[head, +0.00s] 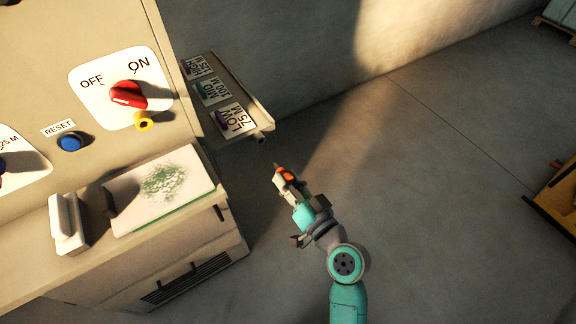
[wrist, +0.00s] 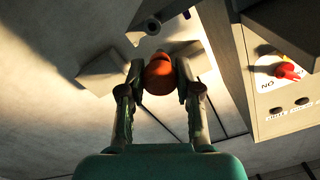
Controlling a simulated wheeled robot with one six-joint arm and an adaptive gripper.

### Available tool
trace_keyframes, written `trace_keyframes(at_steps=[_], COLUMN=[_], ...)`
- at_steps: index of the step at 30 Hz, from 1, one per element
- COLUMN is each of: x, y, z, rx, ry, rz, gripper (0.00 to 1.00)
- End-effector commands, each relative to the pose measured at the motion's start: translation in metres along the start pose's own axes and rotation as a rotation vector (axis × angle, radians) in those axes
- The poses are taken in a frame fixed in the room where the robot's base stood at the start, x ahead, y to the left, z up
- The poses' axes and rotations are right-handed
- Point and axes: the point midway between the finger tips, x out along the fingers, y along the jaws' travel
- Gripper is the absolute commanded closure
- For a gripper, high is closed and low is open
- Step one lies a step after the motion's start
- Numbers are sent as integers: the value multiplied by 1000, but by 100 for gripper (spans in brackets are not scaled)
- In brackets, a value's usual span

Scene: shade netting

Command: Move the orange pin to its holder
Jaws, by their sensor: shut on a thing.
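My gripper (head: 289,178) is shut on the orange pin (head: 287,175) and holds it in the air over the floor, right of the machine. A thin dark tip sticks out beyond the fingers. In the wrist view the orange pin (wrist: 158,75) sits between both fingers. A side shelf (head: 262,128) on the machine bears plates labelled HIGH, MID and LOW, with a purple piece (head: 221,118) at LOW and a green piece (head: 204,87) at MID. My gripper is apart from the shelf, to its lower right. I cannot tell which spot is the pin's holder.
The machine front has a red OFF/ON knob (head: 128,94), a yellow piece (head: 143,121) below it and a blue RESET button (head: 70,143). A green-speckled panel (head: 125,222) lies on its ledge. A yellow-edged object (head: 552,203) is at the far right. The floor between is clear.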

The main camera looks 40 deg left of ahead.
Motion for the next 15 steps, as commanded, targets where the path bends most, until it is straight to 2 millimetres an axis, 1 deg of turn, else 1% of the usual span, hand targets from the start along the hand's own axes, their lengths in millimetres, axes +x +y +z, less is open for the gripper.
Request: trace_keyframes(at_steps=[1,3,7,15], x=[0,0,3,25], y=[2,4,4,4], z=[5,8,9,8], rx=[12,21,25,24], ry=[-1,0,1,1], rz=[3,5,5,5], gripper=[100,100,100,100])
